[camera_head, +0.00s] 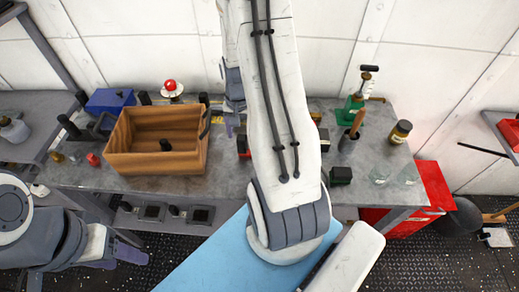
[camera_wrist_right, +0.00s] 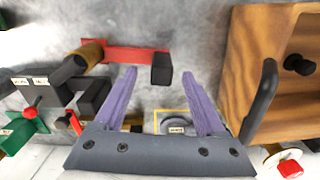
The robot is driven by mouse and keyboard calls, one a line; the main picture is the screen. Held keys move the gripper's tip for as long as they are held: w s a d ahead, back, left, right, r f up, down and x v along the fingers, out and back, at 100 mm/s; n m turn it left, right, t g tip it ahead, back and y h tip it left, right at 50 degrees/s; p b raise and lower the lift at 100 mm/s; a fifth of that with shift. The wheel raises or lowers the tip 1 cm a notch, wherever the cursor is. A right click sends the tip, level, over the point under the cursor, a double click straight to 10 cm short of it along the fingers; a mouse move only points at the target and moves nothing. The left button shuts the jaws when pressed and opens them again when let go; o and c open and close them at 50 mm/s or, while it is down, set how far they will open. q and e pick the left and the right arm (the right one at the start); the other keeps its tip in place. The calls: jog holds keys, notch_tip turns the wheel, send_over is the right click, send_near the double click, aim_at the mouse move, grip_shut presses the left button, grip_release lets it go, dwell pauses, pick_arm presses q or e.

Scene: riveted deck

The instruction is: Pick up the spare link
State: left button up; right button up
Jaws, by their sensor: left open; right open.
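I cannot pick out the spare link for certain. In the right wrist view a grey rounded piece with a small label (camera_wrist_right: 174,124) lies inside a yellow outline, partly hidden behind my gripper's palm. My right gripper (camera_wrist_right: 159,74) is open and empty above the grey bench, its two purple fingers apart. In the head view the right gripper (camera_head: 235,128) hangs over the bench just right of the wooden box, partly hidden by my arm. My left gripper (camera_head: 120,255) is open and empty, low at the left, in front of the bench.
The wooden box (camera_head: 157,165) with a black handle stands left of the right gripper; it also shows in the wrist view (camera_wrist_right: 240,75). A red bar (camera_wrist_right: 125,54) with a black end lies beyond the fingertips. Bottles and tools crowd the bench's right side. A red cabinet (camera_head: 433,190) stands right.

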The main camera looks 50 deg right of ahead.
aim_at(241, 137)
jog(key=shift+f, duration=0.7)
jog(key=f, duration=0.1)
jog(key=f+p, duration=0.1)
jog(key=f, duration=0.2)
jog(key=shift+w+d+f+p, duration=0.1)
jog(key=shift+w+f+p, duration=0.15)
jog(key=shift+p, duration=0.1)
jog(key=shift+f, duration=0.35)
grip_shut()
